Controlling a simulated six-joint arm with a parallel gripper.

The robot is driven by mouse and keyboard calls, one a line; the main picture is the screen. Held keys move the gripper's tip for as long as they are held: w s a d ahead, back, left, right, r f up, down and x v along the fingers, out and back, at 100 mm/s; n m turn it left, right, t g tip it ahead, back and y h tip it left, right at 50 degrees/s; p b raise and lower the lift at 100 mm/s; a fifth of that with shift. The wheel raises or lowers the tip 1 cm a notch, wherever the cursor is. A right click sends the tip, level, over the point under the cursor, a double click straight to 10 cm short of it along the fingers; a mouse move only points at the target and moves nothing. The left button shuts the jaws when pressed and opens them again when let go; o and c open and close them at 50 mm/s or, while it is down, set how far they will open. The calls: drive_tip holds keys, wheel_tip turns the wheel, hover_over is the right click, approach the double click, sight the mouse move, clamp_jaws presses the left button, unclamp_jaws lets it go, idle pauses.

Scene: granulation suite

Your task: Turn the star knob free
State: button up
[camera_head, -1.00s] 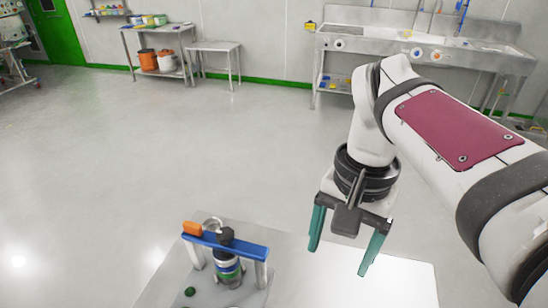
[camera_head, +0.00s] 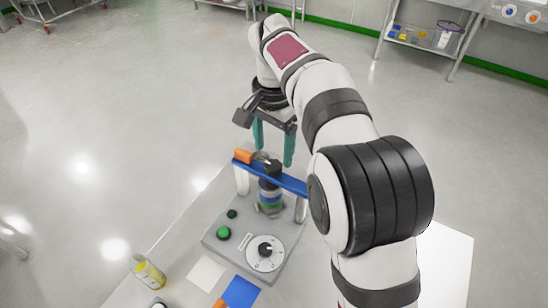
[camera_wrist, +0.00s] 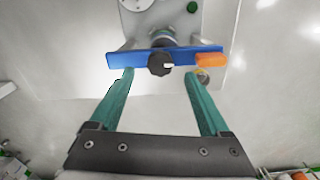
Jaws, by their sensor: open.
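The black star knob (camera_wrist: 160,63) sits on the blue bar (camera_wrist: 120,58), near its middle, in the wrist view. In the head view the knob (camera_head: 272,166) shows on the blue bar (camera_head: 290,182), above a banded cylinder (camera_head: 269,195). My gripper (camera_wrist: 158,75) is open and empty, its two teal fingers spread on either side of the knob in the wrist picture. In the head view my gripper (camera_head: 273,152) hangs at the far side of the bar, fingers pointing down. I cannot tell how high the fingertips are above the bar. An orange piece (camera_wrist: 211,60) is at one end of the bar.
The grey base (camera_head: 225,245) carries a white dial (camera_head: 265,253) and green buttons (camera_head: 223,233). Two posts hold up the bar. Open floor lies beyond the table.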

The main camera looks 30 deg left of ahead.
sight(273, 165)
wheel_tip(273, 165, down, 4)
drive_tip(key=shift+f, duration=0.15)
clamp_jaws()
idle(0.4)
